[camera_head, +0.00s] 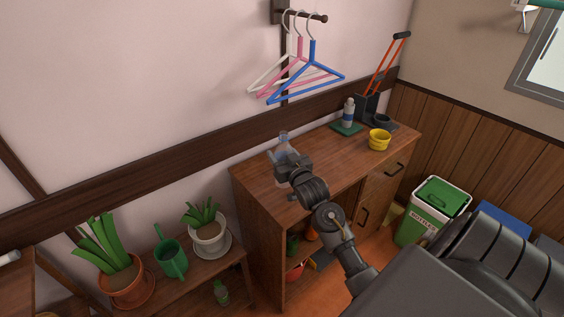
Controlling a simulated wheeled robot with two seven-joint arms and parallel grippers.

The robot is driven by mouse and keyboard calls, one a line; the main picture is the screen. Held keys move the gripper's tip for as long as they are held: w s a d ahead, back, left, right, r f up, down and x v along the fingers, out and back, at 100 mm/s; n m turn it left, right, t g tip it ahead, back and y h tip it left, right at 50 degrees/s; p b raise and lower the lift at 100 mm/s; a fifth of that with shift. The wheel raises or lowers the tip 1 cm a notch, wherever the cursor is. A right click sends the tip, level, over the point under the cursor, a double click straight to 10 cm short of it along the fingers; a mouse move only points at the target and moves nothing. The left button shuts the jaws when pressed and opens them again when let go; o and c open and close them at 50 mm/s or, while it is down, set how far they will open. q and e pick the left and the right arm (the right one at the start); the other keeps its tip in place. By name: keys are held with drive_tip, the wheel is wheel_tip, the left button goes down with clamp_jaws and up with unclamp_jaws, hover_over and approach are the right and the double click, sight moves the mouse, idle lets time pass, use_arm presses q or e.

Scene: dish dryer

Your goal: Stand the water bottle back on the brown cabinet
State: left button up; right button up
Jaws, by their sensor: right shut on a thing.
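The clear water bottle (283,144) is upright at the left end of the brown cabinet (325,168). My right gripper (287,160) is shut on the bottle and comes at it from the front right. The gripper hides much of the bottle, and I cannot tell whether its base touches the cabinet top. The left gripper is not in view.
A yellow bowl (379,139) is near the right end. The middle of the cabinet top is clear. Coat hangers (312,68) hang above. Potted plants (209,232) stand lower left.

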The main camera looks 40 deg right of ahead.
drive_tip(key=f, duration=0.2)
drive_tip(key=f+p, duration=0.1)
drive_tip(key=shift+w+d+f, duration=0.25)
drive_tip(key=shift+w+f, duration=0.05)
drive_tip(key=shift+f, duration=0.1)
drive_tip(key=shift+f, duration=0.15)
drive_tip(key=shift+f, duration=0.15)
drive_tip(key=o, duration=1.1)
